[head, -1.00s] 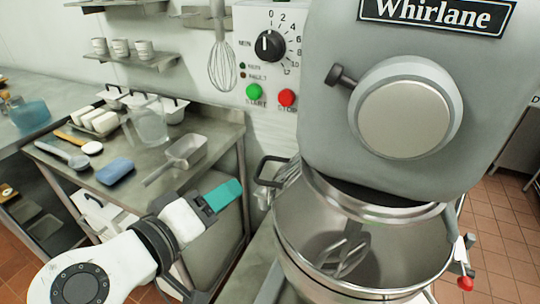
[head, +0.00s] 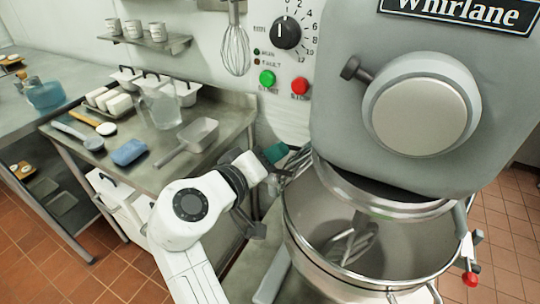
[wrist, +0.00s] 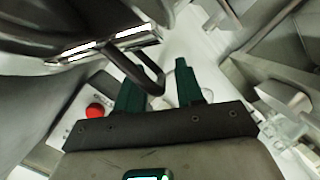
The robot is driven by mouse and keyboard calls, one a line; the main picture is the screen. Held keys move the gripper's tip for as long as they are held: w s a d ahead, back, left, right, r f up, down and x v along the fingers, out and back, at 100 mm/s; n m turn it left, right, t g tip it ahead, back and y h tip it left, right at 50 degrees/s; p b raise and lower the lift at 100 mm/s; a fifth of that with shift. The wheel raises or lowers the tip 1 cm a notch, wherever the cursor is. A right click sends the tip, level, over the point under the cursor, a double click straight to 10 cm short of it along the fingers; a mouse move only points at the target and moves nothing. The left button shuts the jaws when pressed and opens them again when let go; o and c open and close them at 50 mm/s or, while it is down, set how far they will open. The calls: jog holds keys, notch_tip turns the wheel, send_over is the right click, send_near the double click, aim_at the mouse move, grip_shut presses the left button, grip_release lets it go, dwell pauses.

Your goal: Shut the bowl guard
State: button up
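The bowl guard shows in part at the left of the mixing bowl, as metal wires (head: 298,162) partly hidden behind my gripper. In the wrist view a dark bent handle (wrist: 138,70) on a shiny metal edge reaches down into the gap between my fingertips. My gripper (wrist: 160,85) has its two green fingers apart, with the handle's bend between or just beyond them; I cannot tell whether they touch. In the head view my gripper (head: 276,152) is at the bowl's left rim. The steel bowl (head: 290,215) stands under the mixer head (head: 335,110), with a beater inside.
A steel side table (head: 235,112) at the left holds a scoop (head: 198,133), a blue sponge (head: 129,152), a clear jug and white tubs. The control panel has a green button (head: 267,79) and a red button (head: 299,86). A red-knobbed lever (head: 470,279) is right of the bowl.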

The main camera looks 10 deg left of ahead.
jog(key=shift+c, duration=0.4)
grip_shut()
jog(key=shift+f, duration=0.1)
